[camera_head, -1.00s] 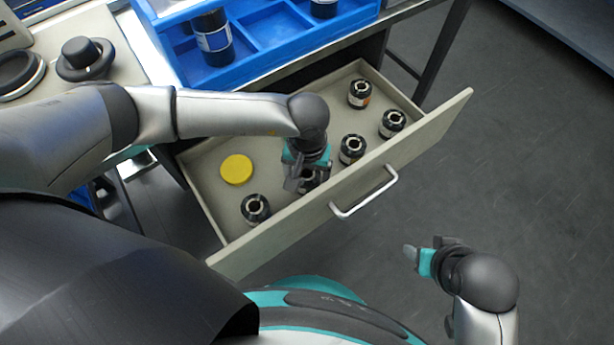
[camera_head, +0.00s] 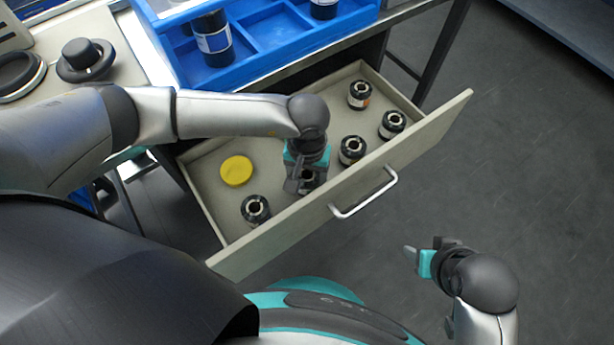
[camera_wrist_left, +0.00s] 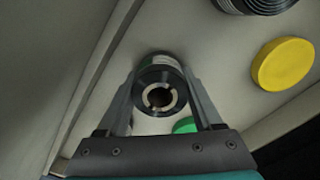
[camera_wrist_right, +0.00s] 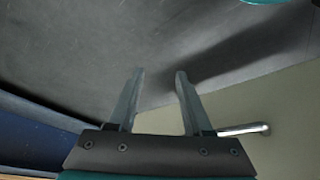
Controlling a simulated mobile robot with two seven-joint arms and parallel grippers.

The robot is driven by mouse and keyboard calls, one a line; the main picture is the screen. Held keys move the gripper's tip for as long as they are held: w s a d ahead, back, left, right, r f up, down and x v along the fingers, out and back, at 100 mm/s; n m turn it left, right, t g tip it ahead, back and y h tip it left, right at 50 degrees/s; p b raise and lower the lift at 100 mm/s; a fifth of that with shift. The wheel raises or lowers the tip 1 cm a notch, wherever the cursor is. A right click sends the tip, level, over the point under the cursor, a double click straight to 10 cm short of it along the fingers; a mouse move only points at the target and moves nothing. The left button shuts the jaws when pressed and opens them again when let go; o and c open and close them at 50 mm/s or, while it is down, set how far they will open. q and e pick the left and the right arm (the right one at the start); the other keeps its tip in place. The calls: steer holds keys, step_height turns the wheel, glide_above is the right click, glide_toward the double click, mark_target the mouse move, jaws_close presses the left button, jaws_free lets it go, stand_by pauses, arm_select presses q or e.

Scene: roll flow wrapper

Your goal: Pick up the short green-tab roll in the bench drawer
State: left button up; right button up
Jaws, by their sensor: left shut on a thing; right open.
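The bench drawer (camera_head: 290,230) is pulled open. My left gripper (camera_head: 303,183) reaches down into it and is shut on a short dark roll (camera_head: 309,178), near the drawer's front panel. In the left wrist view the roll (camera_wrist_left: 160,88) stands between the two fingers, its pale core ring facing the camera. A green patch (camera_wrist_left: 185,125) shows beside it, partly hidden by the gripper; I cannot tell whether it is the roll's tab. My right gripper (camera_wrist_right: 155,95) is open and empty, outside the drawer at the lower right of the head view.
Several other short dark rolls stand in the drawer, one to the left (camera_head: 255,209) and one close on the right (camera_head: 352,150). A yellow disc (camera_head: 236,171) lies near the left wall. A blue tray (camera_head: 265,45) sits on the bench above. The drawer handle (camera_head: 364,193) sticks out in front.

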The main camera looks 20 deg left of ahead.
mark_target(308, 174)
arm_select(q)
step_height(308, 174, up, 8)
steer(key=p, duration=0.3)
steer(key=shift+w, duration=0.1)
step_height(308, 174, up, 12)
steer(key=p, duration=0.4)
arm_select(e)
steer(key=s+d+f+g, duration=0.1)
steer(key=s+f, duration=0.1)
steer(key=f, duration=0.5)
steer(key=s+f+g, duration=0.1)
steer(key=s+f, duration=0.2)
steer(key=f, duration=0.4)
steer(key=shift+d, duration=0.4)
